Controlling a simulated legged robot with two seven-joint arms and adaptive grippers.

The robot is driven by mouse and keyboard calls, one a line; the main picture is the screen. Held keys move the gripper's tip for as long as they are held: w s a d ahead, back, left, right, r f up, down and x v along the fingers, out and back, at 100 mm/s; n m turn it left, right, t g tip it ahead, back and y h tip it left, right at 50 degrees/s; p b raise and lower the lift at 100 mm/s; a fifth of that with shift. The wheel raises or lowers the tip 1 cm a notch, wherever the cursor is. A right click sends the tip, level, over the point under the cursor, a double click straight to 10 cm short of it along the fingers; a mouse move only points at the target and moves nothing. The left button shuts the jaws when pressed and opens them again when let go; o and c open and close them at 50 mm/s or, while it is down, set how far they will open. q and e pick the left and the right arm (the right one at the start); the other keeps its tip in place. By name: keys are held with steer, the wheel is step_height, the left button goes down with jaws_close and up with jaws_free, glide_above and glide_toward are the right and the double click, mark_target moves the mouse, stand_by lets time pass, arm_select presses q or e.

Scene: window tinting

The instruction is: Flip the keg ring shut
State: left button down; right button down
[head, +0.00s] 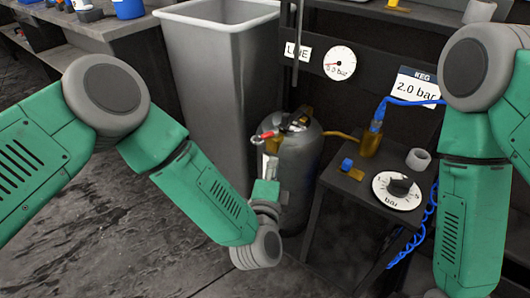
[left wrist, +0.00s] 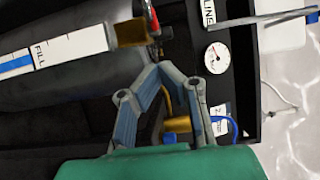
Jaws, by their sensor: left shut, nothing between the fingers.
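The keg (head: 303,155) is a grey metal cylinder standing on the floor beside the small dark bench. On its top are a red and black fitting with a small ring-like end (head: 266,136) and a brass part. I cannot tell for sure which part is the keg ring, or its exact angle. My left gripper (head: 270,162) is upright at the near side of the keg, just below the red fitting, shut and empty. In the left wrist view, its fingers (left wrist: 170,70) come together close to a brass block (left wrist: 130,33) and a red part (left wrist: 152,17). My right gripper is out of view.
A tall grey bin (head: 220,85) stands behind and left of the keg. The bench on the right carries a dial (head: 397,190), a blue-handled valve (head: 349,166) and a brass fitting (head: 370,140). A gauge (head: 339,63) hangs behind. The floor at left is clear.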

mark_target(265, 141)
arm_select(q)
steer(key=w, duration=0.1)
steer(key=w+a+b, duration=0.1)
steer(key=w, duration=0.1)
steer(key=w+b, duration=0.1)
steer(key=w, duration=0.1)
steer(key=shift+w+a+f, duration=0.1)
steer(key=shift+w+a, duration=0.1)
steer(key=shift+a, duration=0.15)
steer(key=shift+w+a, duration=0.35)
steer(key=shift+a, duration=0.05)
steer(key=shift+d, duration=0.1)
steer(key=shift+d, duration=0.15)
